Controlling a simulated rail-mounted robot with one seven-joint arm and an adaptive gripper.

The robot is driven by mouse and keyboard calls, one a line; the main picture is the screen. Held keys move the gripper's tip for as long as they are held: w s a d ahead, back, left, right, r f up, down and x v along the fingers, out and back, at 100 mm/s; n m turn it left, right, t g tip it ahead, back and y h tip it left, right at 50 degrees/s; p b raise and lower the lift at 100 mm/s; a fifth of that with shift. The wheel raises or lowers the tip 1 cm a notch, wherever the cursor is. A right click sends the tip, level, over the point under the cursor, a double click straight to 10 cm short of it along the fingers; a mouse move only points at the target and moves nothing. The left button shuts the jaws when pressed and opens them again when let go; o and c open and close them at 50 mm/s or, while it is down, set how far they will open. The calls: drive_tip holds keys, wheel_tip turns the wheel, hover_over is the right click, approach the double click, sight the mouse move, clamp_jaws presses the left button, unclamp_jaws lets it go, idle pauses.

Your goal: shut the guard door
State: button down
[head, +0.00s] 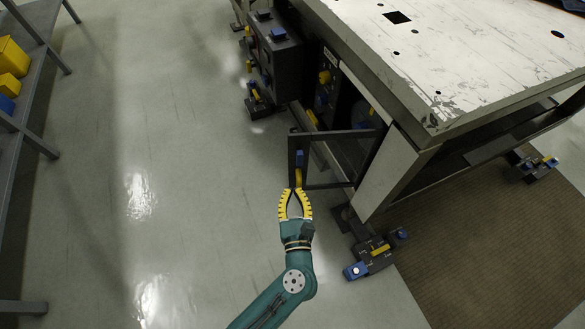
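The guard door (338,186) is a dark open frame on the near corner side of the machine. It stands swung out from the machine, with its hinge side near the pale corner panel. Its free edge at the left carries a yellow handle (298,175) with a blue piece above it. My gripper (296,190) has yellow fingers that curve in toward each other, with their tips at the lower end of the handle. From this view I cannot tell whether the fingers close on the handle or only overlap it.
The machine (470,60) has a worn white top. A dark control box (275,50) stands out from its side beyond the door. A foot with blue and yellow parts (370,255) sits on the floor near my arm. A shelf (35,75) stands far left; the floor between is clear.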

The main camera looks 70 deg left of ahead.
sight(291, 160)
drive_tip(key=b+x, duration=0.2)
drive_tip(key=x, duration=0.6)
drive_tip(key=shift+w+b, duration=0.1)
drive_tip(key=shift+b, duration=0.25)
drive_tip(key=shift+w+a, duration=0.1)
drive_tip(key=shift+a, duration=0.2)
drive_tip(key=shift+r, duration=0.1)
